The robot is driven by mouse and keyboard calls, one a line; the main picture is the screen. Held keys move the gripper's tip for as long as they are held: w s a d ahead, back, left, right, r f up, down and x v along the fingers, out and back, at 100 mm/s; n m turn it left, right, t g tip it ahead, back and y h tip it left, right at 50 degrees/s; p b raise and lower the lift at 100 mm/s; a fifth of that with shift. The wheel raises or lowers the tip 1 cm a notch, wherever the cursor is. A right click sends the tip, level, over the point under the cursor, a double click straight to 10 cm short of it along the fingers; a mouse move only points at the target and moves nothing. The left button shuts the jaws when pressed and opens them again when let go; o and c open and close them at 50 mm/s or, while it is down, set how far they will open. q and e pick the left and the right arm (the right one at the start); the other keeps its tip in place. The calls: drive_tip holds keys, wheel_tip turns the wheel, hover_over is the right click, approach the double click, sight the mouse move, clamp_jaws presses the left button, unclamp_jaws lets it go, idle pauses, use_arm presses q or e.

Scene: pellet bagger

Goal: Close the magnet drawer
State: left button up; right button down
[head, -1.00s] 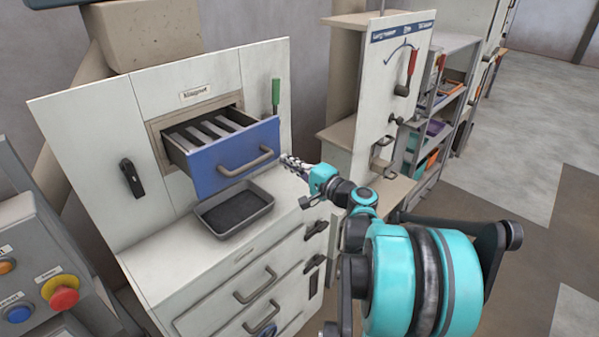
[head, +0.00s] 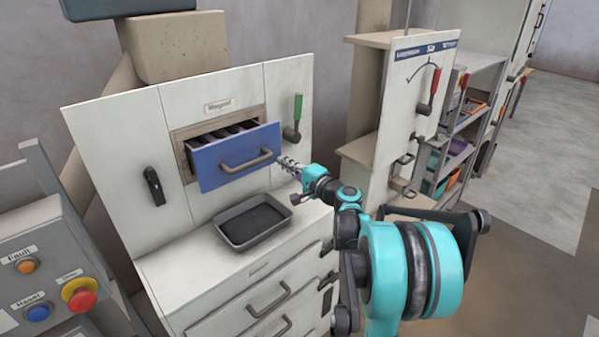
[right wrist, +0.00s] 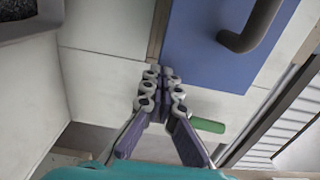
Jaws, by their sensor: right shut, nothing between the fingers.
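The magnet drawer (head: 236,158) has a blue front with a grey bar handle (head: 246,162). It stands partly out of its opening in the white cabinet, under the "Magnet" label (head: 217,107), with dark bars showing inside. My right gripper (head: 284,162) is shut and empty, with its fingertips at the right edge of the blue front. In the right wrist view the fingertips (right wrist: 161,72) are together by the edge of the blue front (right wrist: 205,55), beside the handle (right wrist: 252,25). I cannot tell for certain whether they touch it. My left gripper is not in view.
A dark tray (head: 252,222) sits on the ledge below the drawer. A green-handled lever (head: 297,112) is right of the drawer and a black latch (head: 154,186) left. A control panel with buttons (head: 50,285) is at lower left. Shelves (head: 465,130) stand at right.

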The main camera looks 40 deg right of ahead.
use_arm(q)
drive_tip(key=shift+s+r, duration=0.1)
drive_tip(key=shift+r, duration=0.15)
use_arm(e)
drive_tip(key=w, duration=0.8)
drive_tip(key=shift+a, duration=0.25)
drive_tip(key=shift+r, duration=0.1)
drive_tip(key=shift+s, duration=0.1)
